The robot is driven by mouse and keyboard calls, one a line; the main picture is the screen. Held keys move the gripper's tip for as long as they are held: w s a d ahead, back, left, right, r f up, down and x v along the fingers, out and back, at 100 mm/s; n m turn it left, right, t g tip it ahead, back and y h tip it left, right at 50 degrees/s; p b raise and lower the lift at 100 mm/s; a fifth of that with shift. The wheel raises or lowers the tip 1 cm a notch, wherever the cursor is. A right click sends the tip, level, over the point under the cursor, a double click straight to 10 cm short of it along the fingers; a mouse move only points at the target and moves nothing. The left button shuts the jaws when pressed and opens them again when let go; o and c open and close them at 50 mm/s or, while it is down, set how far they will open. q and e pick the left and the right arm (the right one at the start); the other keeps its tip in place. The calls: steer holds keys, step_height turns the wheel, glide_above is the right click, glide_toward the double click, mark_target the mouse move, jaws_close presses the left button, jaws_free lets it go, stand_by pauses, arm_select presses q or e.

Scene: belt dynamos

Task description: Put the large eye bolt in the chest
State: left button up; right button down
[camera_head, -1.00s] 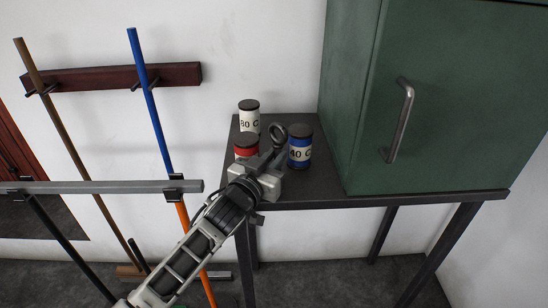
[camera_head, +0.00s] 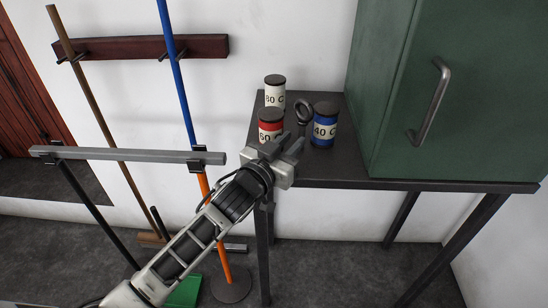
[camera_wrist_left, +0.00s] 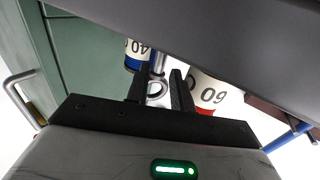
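A dark grey eye bolt (camera_head: 304,112) stands on the dark table, ring up, between a red-banded jar (camera_head: 270,127) and a blue jar (camera_head: 325,126). My left gripper (camera_head: 284,146) is open and empty just in front of it, near the table's left front edge. In the left wrist view, the ring of the eye bolt (camera_wrist_left: 156,89) shows in the gap between the spread fingers of my left gripper (camera_wrist_left: 160,80). Its lower part is partly hidden in the head view. No open chest shows; I cannot tell whether the green cabinet (camera_head: 395,110) is the chest. My right gripper is not in view.
The green cabinet's door is shut, with a metal handle (camera_head: 430,102). A white-labelled jar (camera_head: 275,91) stands behind the red one. A grey rail (camera_head: 125,154) crosses at left, before poles on a wooden rack (camera_head: 140,48). The table (camera_head: 345,172) is clear between blue jar and cabinet.

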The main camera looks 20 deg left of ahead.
arm_select(q)
steer(key=v, duration=0.8)
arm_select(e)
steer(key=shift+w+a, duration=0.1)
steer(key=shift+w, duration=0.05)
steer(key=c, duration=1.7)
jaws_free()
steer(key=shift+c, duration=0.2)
arm_select(q)
steer(key=s+d+f+g+y, duration=0.1)
steer(key=s+f+g, duration=0.6)
steer(key=s+f, duration=1.1)
step_height(320, 180, down, 2)
steer(key=shift+d+f, duration=0.15)
steer(key=shift+d, duration=0.35)
